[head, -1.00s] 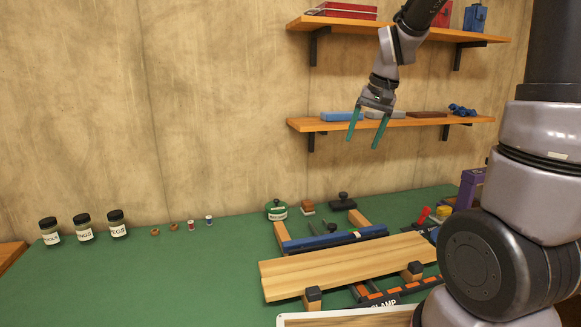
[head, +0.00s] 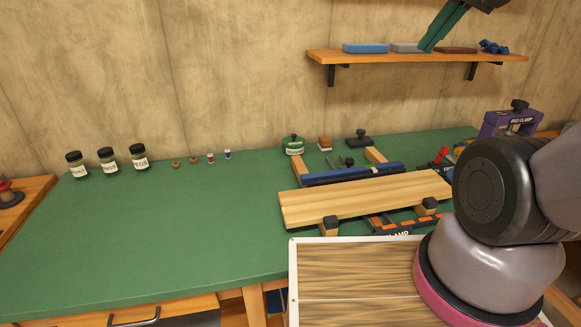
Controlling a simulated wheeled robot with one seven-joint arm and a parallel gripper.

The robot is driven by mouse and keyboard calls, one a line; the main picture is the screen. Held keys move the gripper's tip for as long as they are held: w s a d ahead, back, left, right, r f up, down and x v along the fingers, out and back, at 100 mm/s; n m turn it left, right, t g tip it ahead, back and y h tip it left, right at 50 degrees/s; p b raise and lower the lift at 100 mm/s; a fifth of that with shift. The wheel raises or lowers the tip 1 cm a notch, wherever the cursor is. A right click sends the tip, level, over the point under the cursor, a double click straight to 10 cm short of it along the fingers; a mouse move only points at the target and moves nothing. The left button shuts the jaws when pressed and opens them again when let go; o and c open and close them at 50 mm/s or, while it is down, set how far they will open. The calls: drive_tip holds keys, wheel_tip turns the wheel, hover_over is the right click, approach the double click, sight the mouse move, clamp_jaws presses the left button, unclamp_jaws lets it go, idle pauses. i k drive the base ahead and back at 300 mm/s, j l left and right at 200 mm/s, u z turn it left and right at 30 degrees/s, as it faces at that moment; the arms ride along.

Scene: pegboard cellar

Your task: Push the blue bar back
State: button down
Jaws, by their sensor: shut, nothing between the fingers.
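A flat blue bar (head: 365,48) lies on the wall shelf (head: 420,57), left of a grey bar (head: 407,47) and a brown bar (head: 456,50). A second, longer blue bar (head: 352,174) lies on the workbench behind a wide wooden board. I cannot tell from the pictures which one is meant. My gripper (head: 429,47) is at the top right, with its teal fingers together and empty. Its fingertips show in front of the grey bar's right end, to the right of the shelf's blue bar; whether they touch anything is unclear.
The wooden board (head: 365,197) rests on clamps at the bench's right. Several jars (head: 107,160) and small spools stand at the back left. A purple clamp box (head: 511,121) is at the right. The green bench top (head: 190,220) is mostly clear at left.

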sight(349, 169)
drive_tip(key=k+j, duration=0.1)
drive_tip(key=j, duration=0.3)
drive_tip(key=j+z, duration=0.1)
drive_tip(key=j, duration=0.35)
drive_tip(key=k+j, duration=0.15)
drive_tip(key=j, duration=0.25)
drive_tip(key=k+j, duration=0.1)
drive_tip(key=j, duration=0.35)
drive_tip(key=k+j+z, duration=0.1)
drive_tip(key=j, duration=0.3)
drive_tip(key=k+j, duration=0.1)
drive_tip(key=j, duration=0.3)
